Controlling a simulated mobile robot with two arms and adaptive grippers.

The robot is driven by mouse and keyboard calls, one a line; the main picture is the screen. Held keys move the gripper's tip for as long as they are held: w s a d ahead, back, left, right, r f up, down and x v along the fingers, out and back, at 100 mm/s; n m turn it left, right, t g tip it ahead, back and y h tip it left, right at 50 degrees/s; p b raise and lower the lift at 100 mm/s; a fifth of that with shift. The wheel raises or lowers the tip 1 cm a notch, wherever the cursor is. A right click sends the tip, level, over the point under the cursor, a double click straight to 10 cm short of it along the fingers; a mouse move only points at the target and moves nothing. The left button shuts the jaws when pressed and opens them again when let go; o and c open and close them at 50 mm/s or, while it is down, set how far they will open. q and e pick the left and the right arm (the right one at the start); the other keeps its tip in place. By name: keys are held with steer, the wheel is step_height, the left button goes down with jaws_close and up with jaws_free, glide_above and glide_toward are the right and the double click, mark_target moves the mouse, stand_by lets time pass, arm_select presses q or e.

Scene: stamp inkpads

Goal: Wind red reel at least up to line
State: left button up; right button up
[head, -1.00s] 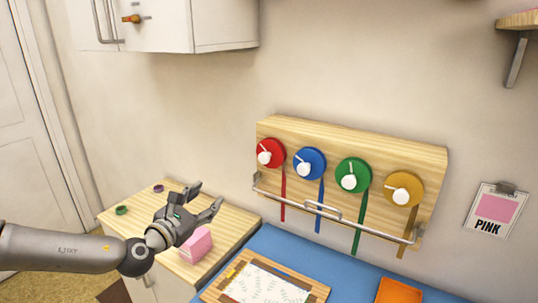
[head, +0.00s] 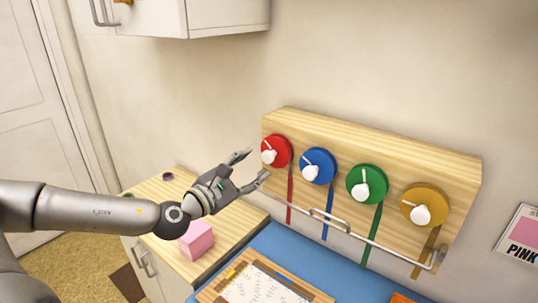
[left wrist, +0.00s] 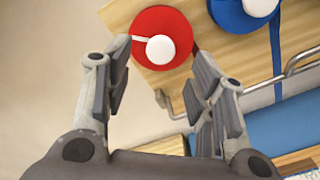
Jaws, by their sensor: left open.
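The red reel (head: 278,148) is at the left end of a wooden wall board (head: 330,129). It has a white crank with a round knob (head: 268,157). A red ribbon (head: 290,190) hangs below it, partly behind a metal rail (head: 384,249). My left gripper (head: 258,167) is open and empty, just left of and below the red reel, with its fingers toward the board. In the left wrist view the red reel (left wrist: 176,22) and its white knob (left wrist: 160,49) lie ahead of the open fingers, not touching them. My right gripper is not in view.
Blue (head: 322,160), green (head: 373,177) and yellow (head: 431,198) reels sit to the right on the same board. A pink block (head: 196,240) lies on the wooden cabinet below my left arm. A framed sheet (head: 268,285) lies on the blue table (head: 312,266).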

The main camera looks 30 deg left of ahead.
mark_target(267, 157)
arm_select(q)
steer(key=w, duration=0.1)
steer(key=w+p, duration=0.1)
steer(key=shift+w+d+r, duration=0.15)
steer(key=shift+w+r, duration=0.05)
steer(key=shift+w, duration=0.1)
steer(key=shift+w+p, duration=0.4)
steer(key=w+p, duration=0.1)
steer(key=w, duration=0.1)
steer(key=shift+w+d, duration=0.15)
steer(key=shift+w, duration=0.2)
steer(key=shift+w+f+p, duration=0.1)
steer(key=shift+w+p, duration=0.35)
steer(key=shift+w, duration=0.1)
steer(key=shift+w+d+f, duration=0.1)
steer(key=shift+w, duration=0.15)
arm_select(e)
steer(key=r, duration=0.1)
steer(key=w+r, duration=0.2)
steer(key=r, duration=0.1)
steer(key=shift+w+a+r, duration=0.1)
arm_select(q)
steer(key=shift+c, duration=0.2)
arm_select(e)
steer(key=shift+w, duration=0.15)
arm_select(q)
steer(key=c, duration=0.9)
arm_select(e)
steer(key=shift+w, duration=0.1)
